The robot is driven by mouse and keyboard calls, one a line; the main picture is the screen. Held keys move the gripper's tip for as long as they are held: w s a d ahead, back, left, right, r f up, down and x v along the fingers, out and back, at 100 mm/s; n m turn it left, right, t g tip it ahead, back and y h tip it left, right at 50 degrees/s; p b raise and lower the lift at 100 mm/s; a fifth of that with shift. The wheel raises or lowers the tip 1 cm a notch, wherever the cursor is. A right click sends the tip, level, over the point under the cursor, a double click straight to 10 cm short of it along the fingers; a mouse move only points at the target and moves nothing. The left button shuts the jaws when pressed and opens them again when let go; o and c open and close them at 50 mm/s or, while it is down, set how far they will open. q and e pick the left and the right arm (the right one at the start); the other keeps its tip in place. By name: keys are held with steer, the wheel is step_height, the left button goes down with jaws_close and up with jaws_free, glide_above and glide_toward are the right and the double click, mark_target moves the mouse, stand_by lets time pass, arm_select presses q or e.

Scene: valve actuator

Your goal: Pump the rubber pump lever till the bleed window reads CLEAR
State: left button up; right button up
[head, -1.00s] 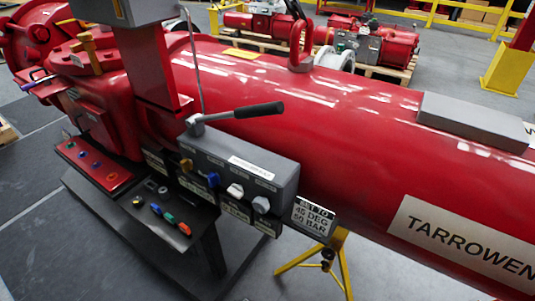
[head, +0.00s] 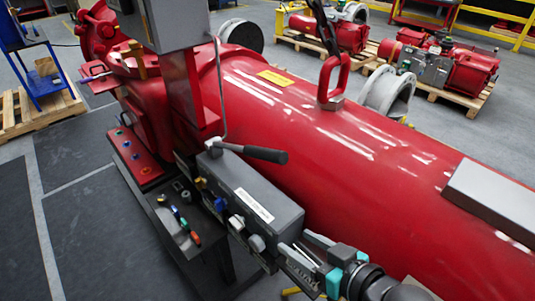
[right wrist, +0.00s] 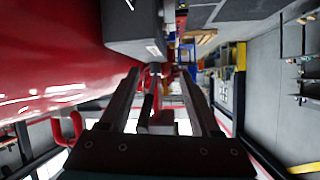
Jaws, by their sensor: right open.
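The pump lever (head: 264,154) has a black rubber grip on a metal arm. It sticks out to the right above the grey control box (head: 262,212), in front of the red cylinder. My right gripper (head: 297,243) comes in from the lower right. It is open and empty at the box's right end, below and to the right of the lever, apart from it. In the right wrist view its two fingers (right wrist: 158,78) are spread, with the grey box (right wrist: 130,30) above left. I cannot make out the bleed window or its reading. My left gripper is not in view.
The big red cylinder (head: 310,130) fills the middle, with a red lifting eye (head: 334,78) on top. Coloured knobs line the box's front. A small shelf (head: 172,222) holds coloured pieces. A grey column box (head: 165,22) stands behind the lever. Open floor lies left.

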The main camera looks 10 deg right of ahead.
mark_target(268, 155)
steer(key=w+d+r+m+t+y, duration=0.1)
steer(key=w+d+r+t+y, duration=0.25)
steer(key=r, duration=0.55)
arm_select(q)
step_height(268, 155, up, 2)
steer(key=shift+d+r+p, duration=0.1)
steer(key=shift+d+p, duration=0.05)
steer(key=shift+p, duration=0.9)
arm_select(e)
steer(key=shift+t+h, duration=0.55)
steer(key=x, duration=1.5)
steer(key=shift+w+a+f, duration=0.2)
steer(key=shift+a+f, duration=0.05)
steer(key=shift+a, duration=0.15)
jaws_close()
